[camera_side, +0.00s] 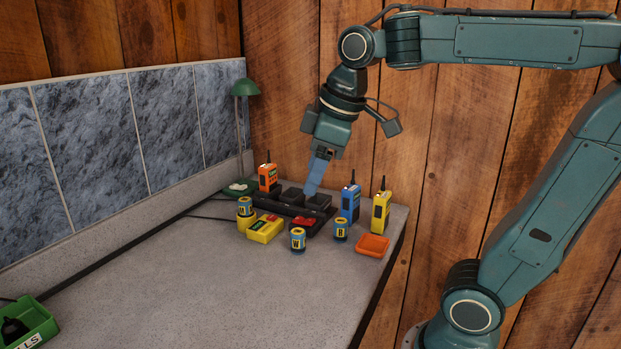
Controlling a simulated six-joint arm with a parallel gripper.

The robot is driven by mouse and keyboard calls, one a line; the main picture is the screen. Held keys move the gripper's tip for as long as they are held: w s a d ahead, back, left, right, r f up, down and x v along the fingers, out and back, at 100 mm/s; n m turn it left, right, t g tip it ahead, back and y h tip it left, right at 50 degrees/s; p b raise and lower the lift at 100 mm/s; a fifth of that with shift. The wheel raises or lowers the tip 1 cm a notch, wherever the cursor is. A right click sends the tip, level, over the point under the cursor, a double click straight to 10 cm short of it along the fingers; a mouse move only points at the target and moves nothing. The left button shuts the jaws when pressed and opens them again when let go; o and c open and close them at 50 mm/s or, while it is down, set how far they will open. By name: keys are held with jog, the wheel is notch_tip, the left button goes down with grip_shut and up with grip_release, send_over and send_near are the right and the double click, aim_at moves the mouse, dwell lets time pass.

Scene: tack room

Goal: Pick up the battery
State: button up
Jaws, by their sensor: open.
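My gripper (313,185) points down at the back of the counter, its bluish fingers just over or at a long black charger-like tray (262,203). The gap between the fingers is hard to make out, and nothing shows held. Dark blocks (292,195) sit in the tray close to the fingertips; they may be batteries, but I cannot tell which thing is the battery.
Orange (268,178), blue (350,203) and yellow (381,212) radios stand around the tray. Several small blue-and-yellow cylinders, one marked W (298,240), stand in front. An orange dish (373,245), green lamp (245,88) and green bin (28,325) are nearby. The counter's front is clear.

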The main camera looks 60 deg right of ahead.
jog(key=w+d+r+n+g, duration=0.1)
jog(key=w+d+r+n, duration=0.15)
jog(key=w, duration=0.55)
jog(key=n+g, duration=0.3)
jog(key=n, duration=0.7)
send_over(245, 199)
notch_tip(245, 199, down, 7)
jog(key=shift+f, duration=0.1)
jog(key=shift+f, duration=4.3)
jog(key=shift+s+a+f, duration=0.1)
jog(key=shift+f, duration=2.45)
